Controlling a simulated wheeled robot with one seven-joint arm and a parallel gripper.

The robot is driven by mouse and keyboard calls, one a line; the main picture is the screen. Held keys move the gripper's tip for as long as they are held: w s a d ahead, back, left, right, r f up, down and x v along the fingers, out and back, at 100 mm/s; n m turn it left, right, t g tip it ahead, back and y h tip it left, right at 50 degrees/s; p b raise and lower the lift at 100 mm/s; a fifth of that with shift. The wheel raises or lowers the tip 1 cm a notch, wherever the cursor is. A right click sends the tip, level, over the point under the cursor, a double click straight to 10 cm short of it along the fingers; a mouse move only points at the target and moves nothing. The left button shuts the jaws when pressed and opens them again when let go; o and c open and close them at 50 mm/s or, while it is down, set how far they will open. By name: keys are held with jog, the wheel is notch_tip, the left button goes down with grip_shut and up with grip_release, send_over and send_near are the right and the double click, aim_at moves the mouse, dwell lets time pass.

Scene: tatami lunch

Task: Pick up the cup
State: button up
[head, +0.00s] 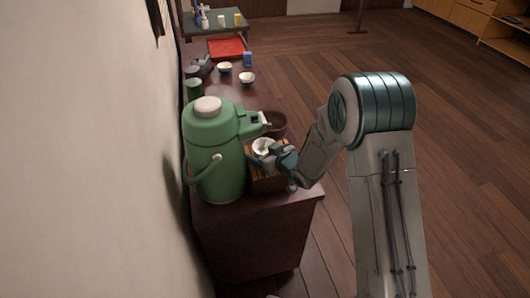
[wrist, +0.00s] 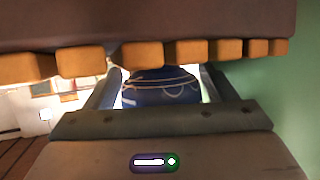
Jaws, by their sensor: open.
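The cup (head: 264,145) shows its pale inside in the head view, on a slatted wooden stand beside the green flask. In the wrist view a blue cup (wrist: 160,88) with pale line patterns sits between my two fingers, partly hidden by the slats and the gripper body. My gripper (head: 270,160) is open, low beside the cup on its near side. The fingers lie either side of the cup; I cannot tell whether they touch it.
The large green flask (head: 214,150) stands close at left, against the wall side. The slatted stand (head: 268,184) is under the cup. A dark brown bowl (head: 276,122) is just behind. Small bowls (head: 246,78) and a red tray (head: 227,48) are further back.

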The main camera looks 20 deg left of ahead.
aim_at(258, 141)
jog(key=c, duration=0.9)
jog(key=shift+r, duration=0.15)
jog(key=shift+r, duration=0.6)
notch_tip(258, 141, up, 3)
jog(key=shift+f, duration=0.2)
jog(key=shift+w+d+r, duration=0.1)
jog(key=shift+d+r, duration=1.05)
jog(key=shift+d, duration=0.8)
jog(key=shift+d+r, duration=1.2)
jog(key=shift+d, duration=0.7)
jog(key=shift+w+d+r, duration=0.1)
jog(key=shift+d+r, duration=1.05)
jog(key=shift+d, duration=0.8)
